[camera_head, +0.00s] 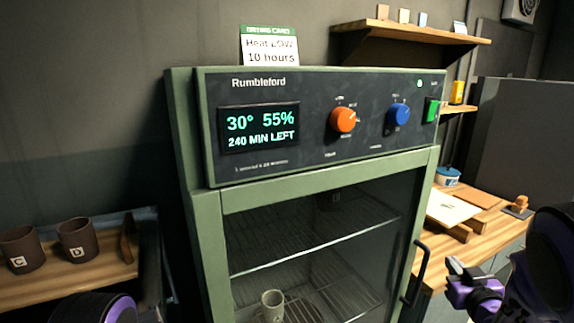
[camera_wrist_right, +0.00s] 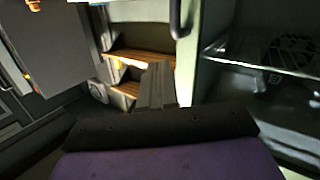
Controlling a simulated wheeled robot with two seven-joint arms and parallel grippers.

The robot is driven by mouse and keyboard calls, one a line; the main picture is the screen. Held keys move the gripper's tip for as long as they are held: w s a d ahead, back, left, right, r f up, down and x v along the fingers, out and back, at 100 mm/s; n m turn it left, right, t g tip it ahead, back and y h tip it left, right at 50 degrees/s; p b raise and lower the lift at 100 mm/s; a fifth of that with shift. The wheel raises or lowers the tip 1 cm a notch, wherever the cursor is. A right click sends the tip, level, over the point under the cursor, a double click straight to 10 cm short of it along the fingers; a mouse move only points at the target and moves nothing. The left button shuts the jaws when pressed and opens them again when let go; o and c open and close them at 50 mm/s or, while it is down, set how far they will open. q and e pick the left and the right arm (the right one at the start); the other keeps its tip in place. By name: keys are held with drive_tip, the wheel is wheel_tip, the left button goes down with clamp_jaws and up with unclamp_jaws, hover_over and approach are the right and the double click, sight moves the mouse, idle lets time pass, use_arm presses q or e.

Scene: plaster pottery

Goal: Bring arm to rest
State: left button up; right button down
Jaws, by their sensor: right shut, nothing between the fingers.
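My right gripper (camera_head: 456,266) is at the lower right of the head view, just right of the cabinet's black door handle (camera_head: 416,272). Its fingers are shut and empty, apart from the handle in the picture. In the right wrist view the closed fingers (camera_wrist_right: 156,84) point toward wooden shelving. Of my left arm, only a purple and black part shows at the bottom left of the head view; its gripper is out of view. The green drying cabinet (camera_head: 205,230) has its glass door shut. A pale cup (camera_head: 272,304) stands inside, low down.
The display (camera_head: 259,127) reads 30°, 55%, 240 MIN LEFT. A drying card (camera_head: 269,46) on top reads Heat LOW, 10 hours. Brown cups C (camera_head: 22,249) and D (camera_head: 77,240) stand on a left shelf. A wooden bench (camera_head: 475,240) lies at right.

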drive_tip(key=s+a+f+m+g+h, duration=0.1)
drive_tip(key=s+a+f+m+g, duration=0.15)
drive_tip(key=s+f, duration=0.55)
drive_tip(key=s+a+f+m+g+h, duration=0.1)
drive_tip(key=s+f+m+g, duration=0.3)
drive_tip(key=f, duration=0.9)
drive_tip(key=s+a+f+g, duration=0.2)
drive_tip(key=s+f, duration=0.3)
drive_tip(key=s, duration=0.3)
drive_tip(key=s+a+f+g, duration=0.2)
drive_tip(key=s+f, duration=0.3)
drive_tip(key=s, duration=0.3)
drive_tip(key=s+a+f+g+y, duration=0.1)
drive_tip(key=s+f+g, duration=0.2)
drive_tip(key=s, duration=0.5)
drive_tip(key=shift+a+f+b, duration=0.35)
drive_tip(key=shift+a+f, duration=0.05)
drive_tip(key=shift+f, duration=0.5)
